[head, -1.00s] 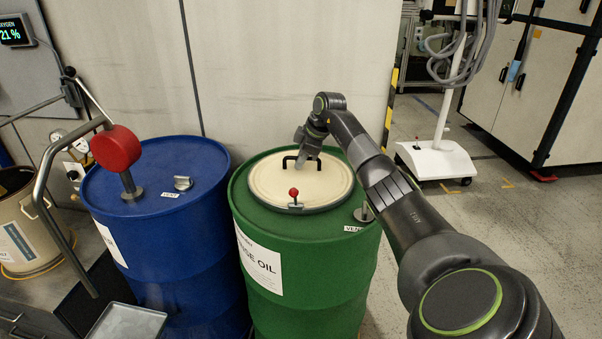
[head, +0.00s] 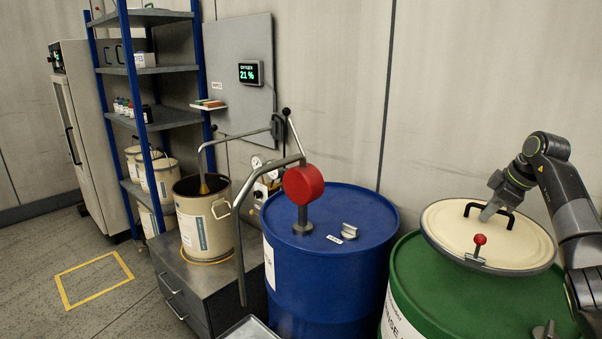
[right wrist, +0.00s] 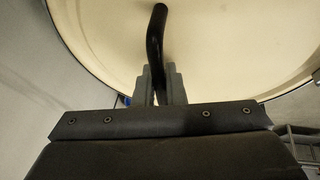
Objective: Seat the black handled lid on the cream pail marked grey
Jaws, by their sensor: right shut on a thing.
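A round cream lid (head: 450,222) with a black handle (head: 505,218) and a red-knobbed clamp (head: 480,240) on its front edge is over the green drum at the right of the head view. It looks raised off the drum top. My right gripper (head: 490,210) is shut on the black handle; the right wrist view shows the handle (right wrist: 157,45) between its fingers (right wrist: 160,85), the cream lid (right wrist: 230,40) behind. An open cream pail (head: 190,225) with a label stands on a grey cabinet at left centre; I cannot read its marking. My left gripper is not in view.
A blue drum (head: 355,215) with a red round gauge-like head (head: 303,185) and bent lever stands between pail and green drum (head: 430,290). A bent pipe (head: 235,137) reaches down into the pail. A shelf rack (head: 160,115) with more pails stands behind left.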

